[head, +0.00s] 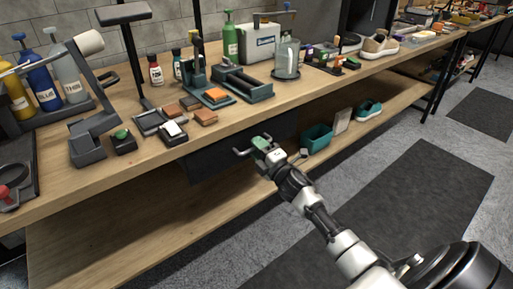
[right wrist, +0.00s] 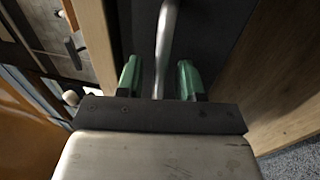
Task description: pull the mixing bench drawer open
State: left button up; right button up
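The mixing bench drawer (head: 212,163) is a dark box under the front edge of the wooden bench top. Its dark front (right wrist: 218,35) fills the upper middle of the right wrist view. A grey metal bar handle (right wrist: 166,45) runs between the two green fingertips of my right gripper (right wrist: 159,78). The fingers are open, with gaps on both sides of the bar. My left gripper is not in view.
The bench top (head: 240,118) holds bottles, dark holders and brush blocks near the front edge. A lower wooden shelf (head: 130,230) runs below the drawer, with a teal bin (head: 317,138) and a teal shoe (head: 368,110) to the right. The floor in front has a dark mat (head: 400,205).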

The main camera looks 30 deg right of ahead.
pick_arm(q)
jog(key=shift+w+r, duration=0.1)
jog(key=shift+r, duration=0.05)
pick_arm(e)
jog(key=shift+w, duration=0.35)
jog(key=shift+c, duration=0.5)
grip_shut()
jog(key=shift+s, duration=0.1)
